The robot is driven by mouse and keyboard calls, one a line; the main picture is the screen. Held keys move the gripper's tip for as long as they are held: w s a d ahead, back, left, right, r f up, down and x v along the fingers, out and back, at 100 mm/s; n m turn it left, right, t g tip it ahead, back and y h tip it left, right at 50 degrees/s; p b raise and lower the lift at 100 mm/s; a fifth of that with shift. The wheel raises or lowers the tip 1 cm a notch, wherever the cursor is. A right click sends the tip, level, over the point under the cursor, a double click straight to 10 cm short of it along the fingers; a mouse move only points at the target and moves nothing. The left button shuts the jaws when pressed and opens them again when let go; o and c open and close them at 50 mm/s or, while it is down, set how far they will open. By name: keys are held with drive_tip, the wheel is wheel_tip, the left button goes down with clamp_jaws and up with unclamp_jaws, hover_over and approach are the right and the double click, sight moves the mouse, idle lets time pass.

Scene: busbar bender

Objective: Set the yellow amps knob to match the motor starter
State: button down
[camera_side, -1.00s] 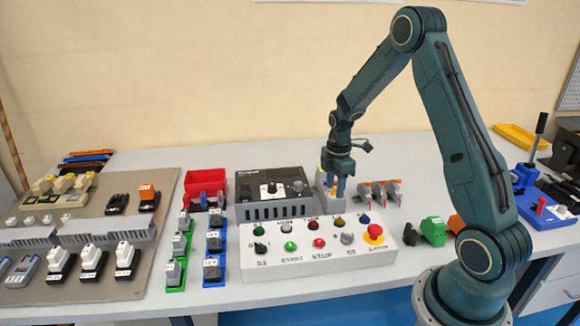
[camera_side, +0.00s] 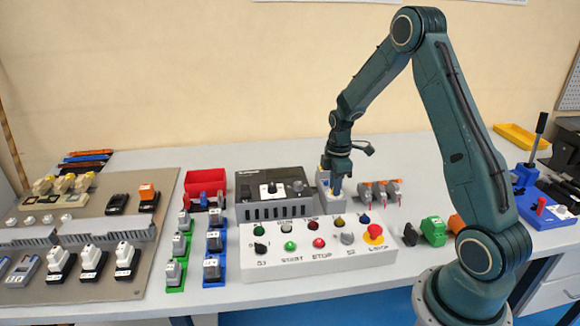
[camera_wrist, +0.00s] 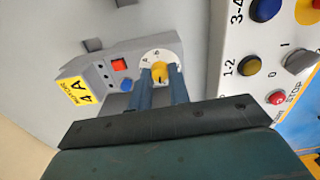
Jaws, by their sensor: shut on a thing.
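The motor starter (camera_wrist: 100,62) is a grey box in the wrist view, with a yellow label (camera_wrist: 82,90) reading "MOTOR 4 A". It also shows in the side view (camera_side: 323,182), partly hidden by my gripper. The yellow amps knob (camera_wrist: 160,71) sits on a white round dial (camera_wrist: 152,56) at one end of the box. My gripper (camera_wrist: 162,78) is shut on the knob, with one blue finger on each side. In the side view my gripper (camera_side: 336,188) points down over the starter. The dial figures are small, and the knob's exact setting is not readable.
The starter has a red button (camera_wrist: 119,65) and a blue button (camera_wrist: 126,85). A white control panel (camera_side: 320,262) with several buttons stands in front. A black-topped grey unit (camera_side: 250,196) stands left of the starter. Grey parts with orange tops (camera_side: 378,192) stand right.

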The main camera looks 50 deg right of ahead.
drive_tip(key=m, duration=1.3)
drive_tip(key=shift+m, duration=0.3)
drive_tip(key=m, duration=1)
drive_tip(key=shift+m, duration=0.4)
drive_tip(key=c, duration=1.3)
unclamp_jaws()
wheel_tip(320, 180, up, 14)
drive_tip(key=shift+f, duration=0.1)
